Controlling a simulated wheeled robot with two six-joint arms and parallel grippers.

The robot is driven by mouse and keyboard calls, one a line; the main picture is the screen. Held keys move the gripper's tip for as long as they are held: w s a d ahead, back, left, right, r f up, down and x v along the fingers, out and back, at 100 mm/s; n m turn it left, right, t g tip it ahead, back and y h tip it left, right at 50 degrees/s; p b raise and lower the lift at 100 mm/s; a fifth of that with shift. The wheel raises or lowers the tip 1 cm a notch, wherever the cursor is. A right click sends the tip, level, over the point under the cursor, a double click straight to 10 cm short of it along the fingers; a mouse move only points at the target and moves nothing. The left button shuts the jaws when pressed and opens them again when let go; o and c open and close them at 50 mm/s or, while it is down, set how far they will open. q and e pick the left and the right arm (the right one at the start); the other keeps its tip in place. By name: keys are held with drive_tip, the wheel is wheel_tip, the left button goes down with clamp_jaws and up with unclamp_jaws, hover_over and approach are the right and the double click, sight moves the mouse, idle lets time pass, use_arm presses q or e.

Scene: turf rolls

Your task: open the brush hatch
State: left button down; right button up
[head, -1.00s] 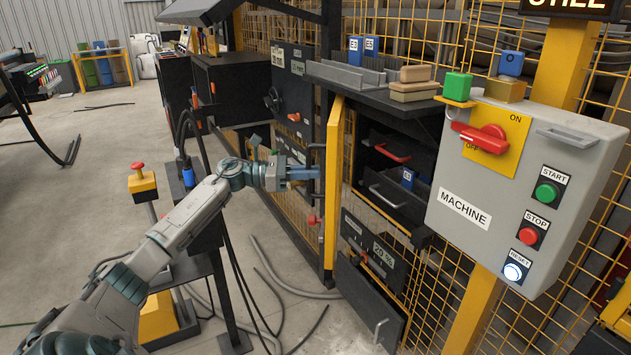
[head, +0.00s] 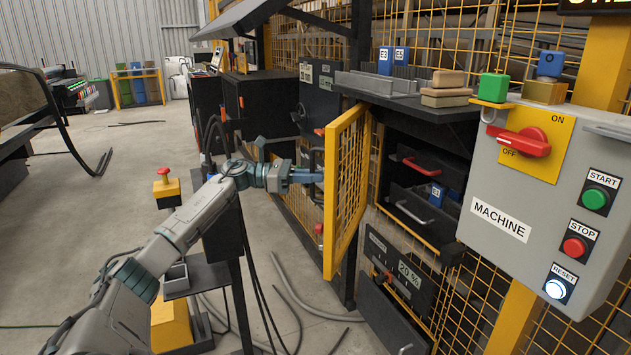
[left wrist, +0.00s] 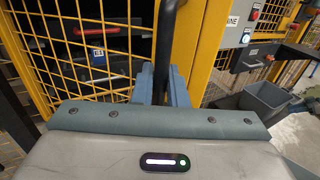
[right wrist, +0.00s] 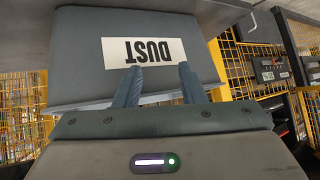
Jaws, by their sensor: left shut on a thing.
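A yellow-framed mesh door (head: 349,183) stands swung out from the dark machine front in the head view. I take it for the brush hatch, but I see no readable label on it. My left gripper (head: 312,175) is shut on its dark upright handle (left wrist: 166,45), which shows between the fingers in the left wrist view. My right gripper (right wrist: 161,68) is open and empty in front of a grey panel labelled DUST (right wrist: 100,45), upside down in that view.
The grey machine box (head: 520,180) with a red switch and buttons stands right of the opening. A lower flap (head: 392,318) hangs out below. A shelf (head: 445,112) with blocks is above. A yellow post with a red button (head: 166,188) stands left. Cables lie on the floor.

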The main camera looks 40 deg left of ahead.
use_arm(q)
drive_tip(key=shift+a, duration=0.1)
idle(0.3)
drive_tip(key=c, duration=1.5)
unclamp_jaws()
drive_tip(key=shift+c, duration=0.2)
drive_tip(key=shift+r, duration=0.15)
